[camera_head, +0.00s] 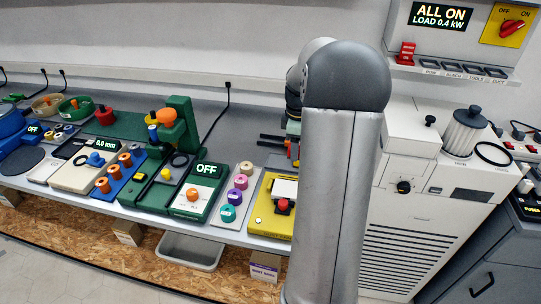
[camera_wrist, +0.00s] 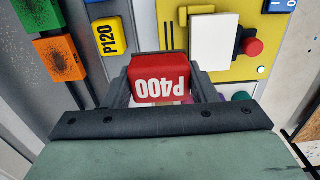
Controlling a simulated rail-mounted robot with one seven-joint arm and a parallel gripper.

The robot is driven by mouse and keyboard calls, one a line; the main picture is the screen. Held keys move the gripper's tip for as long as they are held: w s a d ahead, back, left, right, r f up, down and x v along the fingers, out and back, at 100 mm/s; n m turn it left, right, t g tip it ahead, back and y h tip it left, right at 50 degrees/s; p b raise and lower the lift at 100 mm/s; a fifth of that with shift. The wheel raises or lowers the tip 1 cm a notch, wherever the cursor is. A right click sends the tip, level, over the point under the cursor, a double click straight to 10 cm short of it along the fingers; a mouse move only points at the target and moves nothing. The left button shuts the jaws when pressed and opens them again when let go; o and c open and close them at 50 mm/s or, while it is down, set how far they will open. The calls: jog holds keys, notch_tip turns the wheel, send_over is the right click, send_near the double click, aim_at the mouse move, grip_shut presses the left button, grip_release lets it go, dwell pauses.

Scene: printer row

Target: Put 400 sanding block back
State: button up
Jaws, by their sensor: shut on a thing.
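In the wrist view, my gripper (camera_wrist: 163,76) is shut on the red P400 sanding block (camera_wrist: 159,88), which sits between its two dark fingers with the white label facing the camera. Whether the block touches anything beneath it cannot be told. A yellow P120 block (camera_wrist: 108,37) stands to its left on a grey surface. An orange block (camera_wrist: 59,58) and a green block (camera_wrist: 38,14), both with dark speckled faces, are farther left. In the head view, my grey arm stands in front, and I cannot make out the gripper or the held block.
A yellow device (camera_wrist: 270,36) with a white plate (camera_wrist: 213,41) and a red knob (camera_wrist: 252,46) lies close to the right of the block. In the head view, the bench carries several devices, including a green one reading OFF (camera_head: 207,169). A white cabinet (camera_head: 412,225) stands right.

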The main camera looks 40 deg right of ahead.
jog(key=w+f+p, duration=0.1)
jog(key=w+f, duration=0.1)
jog(key=w, duration=0.3)
jog(key=p, duration=0.2)
send_over(279, 162)
notch_tip(279, 162, down, 6)
jog(key=shift+s+r, duration=0.1)
jog(key=shift+r, duration=0.1)
jog(key=shift+w+f, duration=0.3)
jog(key=shift+f, duration=0.25)
notch_tip(279, 162, down, 3)
jog(key=shift+r, duration=0.1)
